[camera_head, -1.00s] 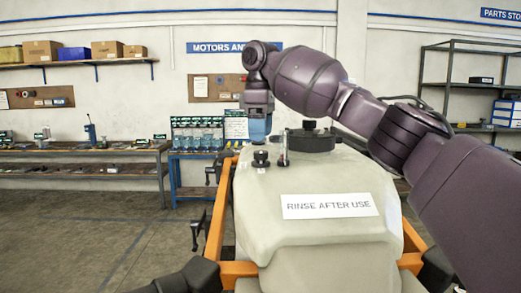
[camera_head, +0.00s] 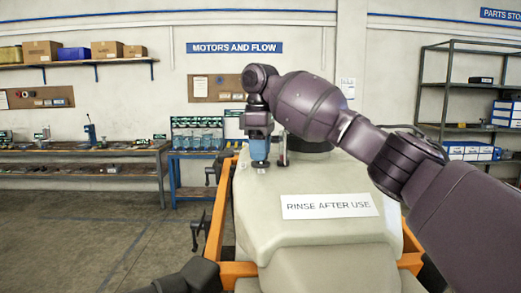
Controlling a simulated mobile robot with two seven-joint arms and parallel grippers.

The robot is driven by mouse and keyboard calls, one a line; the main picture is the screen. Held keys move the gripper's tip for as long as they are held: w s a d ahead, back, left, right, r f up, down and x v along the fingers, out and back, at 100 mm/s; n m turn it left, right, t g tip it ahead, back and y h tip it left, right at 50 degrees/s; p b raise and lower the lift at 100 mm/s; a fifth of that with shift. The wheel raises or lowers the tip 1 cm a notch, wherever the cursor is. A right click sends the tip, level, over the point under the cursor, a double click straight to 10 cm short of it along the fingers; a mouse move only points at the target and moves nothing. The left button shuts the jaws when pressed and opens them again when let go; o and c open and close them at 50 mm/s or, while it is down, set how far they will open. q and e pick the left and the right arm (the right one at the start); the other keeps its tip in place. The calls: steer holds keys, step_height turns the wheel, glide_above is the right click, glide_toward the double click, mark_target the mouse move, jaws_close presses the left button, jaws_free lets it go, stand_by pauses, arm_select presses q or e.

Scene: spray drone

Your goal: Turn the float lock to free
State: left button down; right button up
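The pale spray tank (camera_head: 320,235) stands in front of me in an orange frame, with a "RINSE AFTER USE" label on its sloping face. A small dark knob (camera_head: 260,164), which looks like the float lock, sits on the tank's top left. My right gripper (camera_head: 260,153) has its blue fingers pointing down at this knob and covers most of it. Whether the fingers grip it cannot be seen. A small upright fitting (camera_head: 283,150) stands just right of the fingers. The black filler cap (camera_head: 308,145) is mostly behind my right arm.
The orange frame (camera_head: 216,222) and dark drone parts (camera_head: 197,232) flank the tank. A blue bench (camera_head: 200,154) with several bottles and a long workbench (camera_head: 85,153) stand behind. The floor at left is clear.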

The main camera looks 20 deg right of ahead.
steer(key=c, duration=0.3)
steer(key=n, duration=0.4)
steer(key=shift+n, duration=2.6)
steer(key=o, duration=0.9)
steer(key=shift+o, duration=0.2)
